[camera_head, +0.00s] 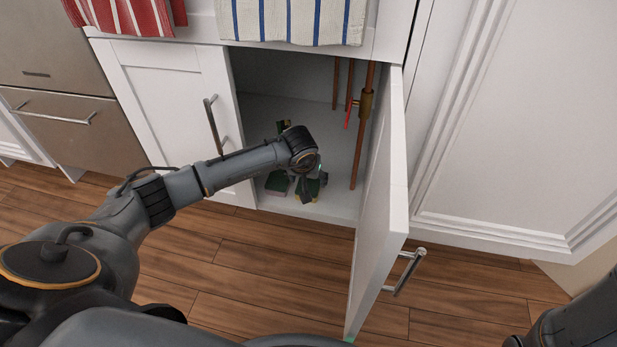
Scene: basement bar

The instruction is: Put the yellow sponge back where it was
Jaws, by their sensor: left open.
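My left gripper (308,186) is inside the open under-sink cabinet (335,205), low over its floor near the front edge. It is open, pointing down, small and dark in the picture. I cannot tell which of these is the yellow sponge. My right gripper is out of view.
The right cabinet door (385,210) stands open towards me, with a metal handle (404,272). The left door (170,110) is shut. Copper pipes with a red valve (350,112) rise inside on the right. Striped towels (290,20) hang above. The wooden floor in front is clear.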

